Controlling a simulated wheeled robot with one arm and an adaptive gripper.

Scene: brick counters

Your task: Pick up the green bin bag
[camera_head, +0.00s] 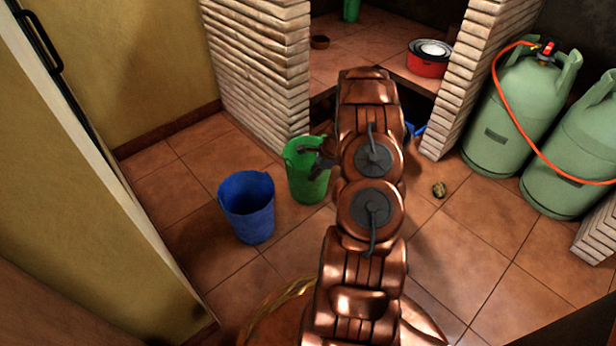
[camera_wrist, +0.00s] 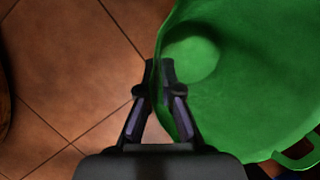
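The green bin bag (camera_head: 304,184) looks like an open-topped green bucket. It stands upright on the tiled floor in front of the brick counter. In the wrist view its open mouth (camera_wrist: 245,85) fills the right side. My gripper (camera_head: 312,152) is at its rim on the upper right in the head view. In the wrist view my gripper's fingertips (camera_wrist: 160,72) are close together with the bin's thin wall between them, one inside and one outside. My arm hides part of the floor right of the bin.
A blue bin (camera_head: 247,208) stands close by on the left. Brick pillars (camera_head: 262,75) flank the counter opening behind. Green gas cylinders (camera_head: 515,115) with an orange hose stand at the right. A small brownish object (camera_head: 439,189) lies on the floor. A red pot (camera_head: 428,62) sits on the counter.

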